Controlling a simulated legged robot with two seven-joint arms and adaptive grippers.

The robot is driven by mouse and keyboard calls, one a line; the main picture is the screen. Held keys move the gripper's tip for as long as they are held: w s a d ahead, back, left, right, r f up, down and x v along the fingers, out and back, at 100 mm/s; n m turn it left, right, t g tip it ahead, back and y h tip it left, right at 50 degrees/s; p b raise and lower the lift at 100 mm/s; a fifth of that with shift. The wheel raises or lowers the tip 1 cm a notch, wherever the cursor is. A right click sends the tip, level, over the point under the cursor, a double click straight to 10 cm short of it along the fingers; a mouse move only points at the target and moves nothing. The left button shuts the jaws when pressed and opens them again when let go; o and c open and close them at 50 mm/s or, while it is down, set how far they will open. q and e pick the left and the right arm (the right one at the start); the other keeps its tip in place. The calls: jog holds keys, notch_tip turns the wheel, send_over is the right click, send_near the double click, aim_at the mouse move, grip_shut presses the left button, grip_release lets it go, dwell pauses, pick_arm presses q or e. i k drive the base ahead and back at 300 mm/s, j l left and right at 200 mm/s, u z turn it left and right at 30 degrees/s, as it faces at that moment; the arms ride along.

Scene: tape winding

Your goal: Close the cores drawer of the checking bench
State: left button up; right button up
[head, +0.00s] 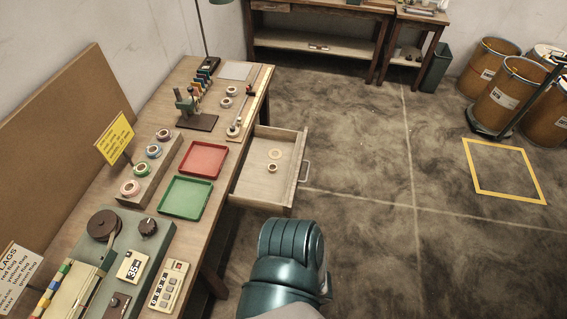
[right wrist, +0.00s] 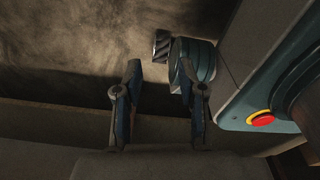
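The cores drawer (head: 242,188) of the checking bench (head: 228,135) stands pulled out from the bench's right side. Its handle (head: 304,171) is on the front panel, facing right. Two ring-shaped cores lie inside, a flat pale one (head: 274,154) and a smaller one (head: 272,168). A teal link of my arm shows below the drawer in the head view, apart from it. My right gripper (right wrist: 160,68) shows in the right wrist view, with its two fingers apart and nothing between them. The drawer is not visible in that view. My left gripper is in neither view.
A red tray (head: 203,160) and a green tray (head: 185,198) lie on the bench beside the drawer. Tape rolls on a block (head: 150,170) and a counter device (head: 170,285) are also there. The floor right of the drawer is clear up to a yellow square (head: 505,193).

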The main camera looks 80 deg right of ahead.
aim_at(253, 187)
jog(key=k+z, duration=0.2)
jog(key=z, duration=0.25)
jog(key=k+l+z, duration=0.2)
jog(key=z, duration=1.85)
